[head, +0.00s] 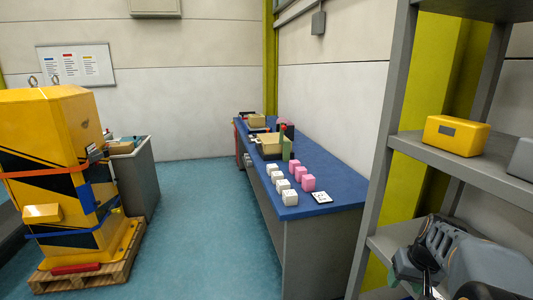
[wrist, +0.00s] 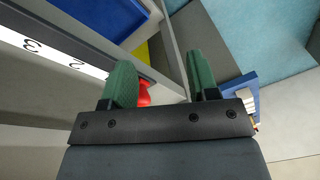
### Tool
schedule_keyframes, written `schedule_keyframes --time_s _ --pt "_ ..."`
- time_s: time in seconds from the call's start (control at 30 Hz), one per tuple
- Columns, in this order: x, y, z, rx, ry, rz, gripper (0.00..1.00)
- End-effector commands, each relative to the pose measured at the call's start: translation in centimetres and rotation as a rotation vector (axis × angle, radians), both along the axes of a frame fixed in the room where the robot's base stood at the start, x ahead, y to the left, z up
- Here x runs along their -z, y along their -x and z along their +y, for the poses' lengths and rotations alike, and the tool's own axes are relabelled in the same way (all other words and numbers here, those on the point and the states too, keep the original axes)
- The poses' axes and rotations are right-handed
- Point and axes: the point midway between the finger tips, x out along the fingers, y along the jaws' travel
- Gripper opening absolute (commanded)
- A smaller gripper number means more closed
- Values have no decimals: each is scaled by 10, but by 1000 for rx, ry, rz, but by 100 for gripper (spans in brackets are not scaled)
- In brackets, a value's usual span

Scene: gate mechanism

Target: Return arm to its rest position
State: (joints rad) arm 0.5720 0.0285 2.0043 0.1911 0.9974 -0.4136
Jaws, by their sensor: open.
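My gripper (wrist: 161,70) shows in the wrist view with its two green fingers spread apart. No object shows held between them. A grey rack edge and a floor lie beyond the fingers. A red rounded object (wrist: 144,93) shows just behind the left finger, partly hidden; I cannot tell whether they touch. In the head view, grey-blue parts of my arm (head: 480,268) sit at the bottom right, in front of the lower part of the grey shelf rack (head: 383,150). The fingers cannot be made out clearly there.
The rack holds a yellow box (head: 456,135). A blue-topped table (head: 262,190) carries white and pink blocks and trays. A yellow-black machine (head: 60,150) stands on a pallet at left. Blue floor (head: 205,220) between is clear. The wrist view shows a numbered strip (wrist: 60,52) and a blue bin (wrist: 105,14).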

Motion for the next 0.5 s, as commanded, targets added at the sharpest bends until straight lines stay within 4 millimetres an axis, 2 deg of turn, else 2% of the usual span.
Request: schedule_keyframes --time_s 0.03,0.1,0.2,0.3,0.4,0.5 --pt "-2 13 30 22 20 6 54" --pt "-1 31 65 47 46 10 54" --pt "1 56 106 32 83 -11 54" --pt "2 77 136 -41 112 -44 54" --pt "0 91 158 -131 131 -81 54" --pt "-8 95 174 -193 134 -124 54"
